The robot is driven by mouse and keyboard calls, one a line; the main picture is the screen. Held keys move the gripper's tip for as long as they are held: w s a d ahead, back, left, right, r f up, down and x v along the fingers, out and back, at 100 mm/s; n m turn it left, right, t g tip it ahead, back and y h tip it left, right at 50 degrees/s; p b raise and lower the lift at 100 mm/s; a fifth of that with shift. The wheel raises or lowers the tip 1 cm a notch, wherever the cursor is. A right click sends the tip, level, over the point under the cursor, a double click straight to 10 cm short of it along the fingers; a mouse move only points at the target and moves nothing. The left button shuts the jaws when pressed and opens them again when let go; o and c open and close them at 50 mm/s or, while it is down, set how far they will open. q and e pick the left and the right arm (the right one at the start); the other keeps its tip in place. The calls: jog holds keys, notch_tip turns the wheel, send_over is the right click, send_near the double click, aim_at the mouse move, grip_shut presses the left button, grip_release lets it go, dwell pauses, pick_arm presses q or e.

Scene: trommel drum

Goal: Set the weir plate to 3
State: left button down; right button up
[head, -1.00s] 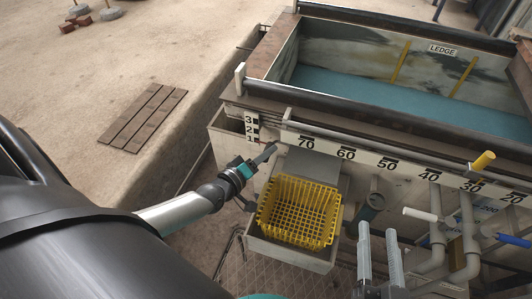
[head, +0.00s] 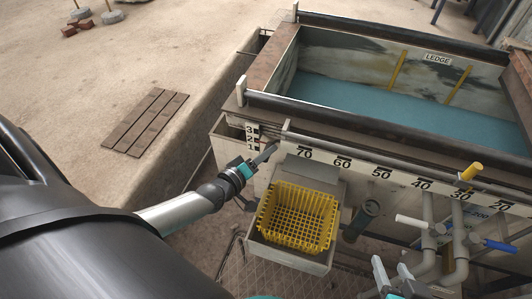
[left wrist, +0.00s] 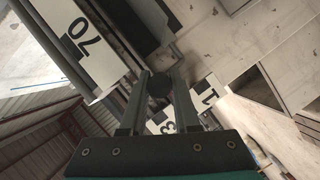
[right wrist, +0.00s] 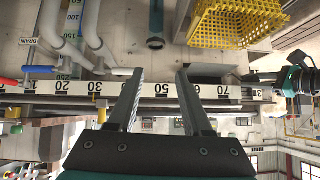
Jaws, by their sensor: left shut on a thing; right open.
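The small white scale (head: 251,136) marked 3, 2, 1 stands upright at the tank's near left corner. In the left wrist view its 1 and 3 show on a white plate (left wrist: 208,95). My left gripper (head: 268,152) is just right of and below the scale. It is shut on a dark round knob (left wrist: 160,86), which shows between its fingers in the left wrist view. The weir plate's own edge and its level against the scale cannot be made out. My right gripper (head: 392,277) is open and empty in front of the tank; its spread fingers show in the right wrist view (right wrist: 160,78).
A yellow basket (head: 298,217) sits in a grey box below the left gripper. A long numbered scale (head: 381,174) runs along the tank front. Pipes with a yellow handle (head: 471,171), white handle (head: 411,222) and blue handle (head: 507,247) stand at the right. The tank (head: 390,110) holds blue-green water.

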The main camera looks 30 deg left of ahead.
pick_arm(q)
notch_tip(320, 180, up, 4)
jog(key=p, duration=0.3)
jog(key=shift+w, duration=0.1)
jog(key=shift+r+p, duration=0.25)
jog(key=shift+p, duration=0.1)
pick_arm(e)
jog(key=s+d+f+g+h, duration=0.2)
jog(key=s+d+g, duration=0.2)
jog(key=d+g, duration=0.1)
jog(key=shift+s+d+m, duration=0.2)
jog(key=shift+m, duration=0.1)
pick_arm(q)
jog(key=shift+w, duration=0.1)
pick_arm(e)
jog(key=shift+f, duration=0.1)
pick_arm(q)
jog(key=c, duration=0.7)
grip_release()
jog(key=shift+o, duration=0.2)
jog(key=shift+f, duration=0.1)
jog(key=shift+s, duration=0.3)
